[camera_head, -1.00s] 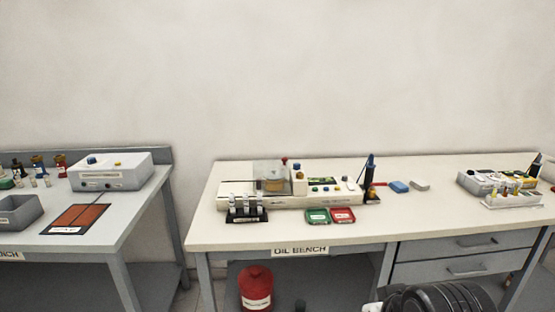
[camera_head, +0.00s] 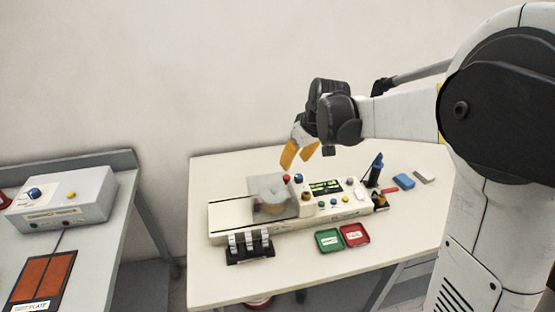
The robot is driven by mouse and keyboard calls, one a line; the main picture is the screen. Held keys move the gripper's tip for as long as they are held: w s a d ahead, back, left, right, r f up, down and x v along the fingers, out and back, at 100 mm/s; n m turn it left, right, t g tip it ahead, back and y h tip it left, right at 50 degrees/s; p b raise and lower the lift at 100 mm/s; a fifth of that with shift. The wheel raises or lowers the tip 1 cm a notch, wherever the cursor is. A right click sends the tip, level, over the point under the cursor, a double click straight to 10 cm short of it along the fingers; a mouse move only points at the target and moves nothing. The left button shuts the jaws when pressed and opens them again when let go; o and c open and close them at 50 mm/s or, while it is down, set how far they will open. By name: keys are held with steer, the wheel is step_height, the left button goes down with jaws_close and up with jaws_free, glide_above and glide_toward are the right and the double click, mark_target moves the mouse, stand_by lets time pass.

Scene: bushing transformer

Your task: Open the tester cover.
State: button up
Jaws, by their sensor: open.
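The tester (camera_head: 341,209) is a long cream unit on the oil bench, with a small display, colored buttons and a red knob on top. Its cover (camera_head: 261,190) is a clear grey box left of the panel; a round cup shows dimly through it, and it looks closed. My gripper (camera_head: 298,153) hangs above the back of the tester, over the display side, with its yellow fingers apart and nothing between them. It appears clear of the cover and the red knob (camera_head: 287,179).
A rack of vials (camera_head: 249,246) stands before the tester. Green (camera_head: 329,240) and red (camera_head: 355,235) trays lie at its front. A dark-blue upright tool (camera_head: 375,168) and a blue block (camera_head: 403,181) are to the right. The bench front (camera_head: 221,281) is clear.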

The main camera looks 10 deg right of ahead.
mark_target(286, 177)
steer(key=b+x, duration=0.2)
steer(key=x, duration=0.7)
steer(key=shift+f, duration=0.4)
steer(key=shift+c, duration=0.5)
jaws_close()
